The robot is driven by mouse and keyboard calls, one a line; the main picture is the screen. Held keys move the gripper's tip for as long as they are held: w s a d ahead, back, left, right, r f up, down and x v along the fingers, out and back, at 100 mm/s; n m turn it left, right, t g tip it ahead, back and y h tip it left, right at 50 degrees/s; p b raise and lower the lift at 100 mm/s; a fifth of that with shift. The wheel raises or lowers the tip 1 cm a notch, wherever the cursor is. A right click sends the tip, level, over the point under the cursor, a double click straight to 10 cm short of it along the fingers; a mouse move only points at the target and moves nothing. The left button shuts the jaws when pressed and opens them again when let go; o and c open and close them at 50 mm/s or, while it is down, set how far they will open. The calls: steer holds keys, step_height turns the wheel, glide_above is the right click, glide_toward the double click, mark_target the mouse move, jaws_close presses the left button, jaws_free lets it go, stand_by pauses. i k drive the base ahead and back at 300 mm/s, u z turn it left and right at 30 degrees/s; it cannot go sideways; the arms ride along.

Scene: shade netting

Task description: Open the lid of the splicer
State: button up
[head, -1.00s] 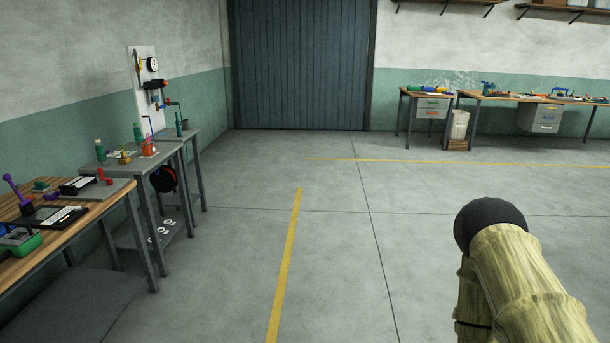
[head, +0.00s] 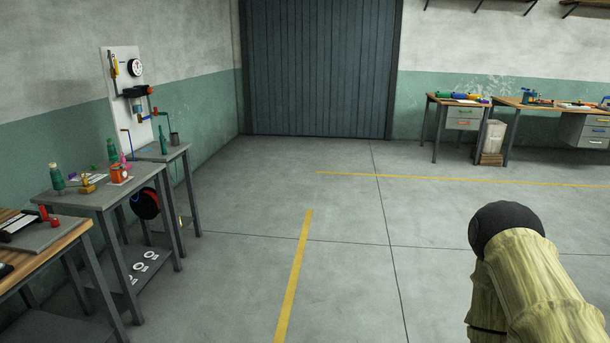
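I cannot pick out the splicer or its lid for certain in the head view. A black-and-white device (head: 18,226) lies on a grey board on the wooden bench at the left edge, too small to identify. Part of another black item (head: 5,270) is cut off by the frame edge below it. My arm, in a pale yellow cover with a dark rounded joint, shows at the lower right, far from the benches. My gripper is not in view.
A wooden bench (head: 62,236) stands at the left edge. Beyond it are a grey table (head: 105,198) with small bottles and fittings and a smaller grey table with an upright panel (head: 124,95). Benches (head: 545,104) stand at the back right. The middle floor is clear.

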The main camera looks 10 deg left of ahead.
mark_target(116, 175)
steer(key=u, duration=0.2)
steer(key=i, duration=1.6)
steer(key=u, duration=1.2)
steer(key=i, duration=1.8)
steer(key=u, duration=0.8)
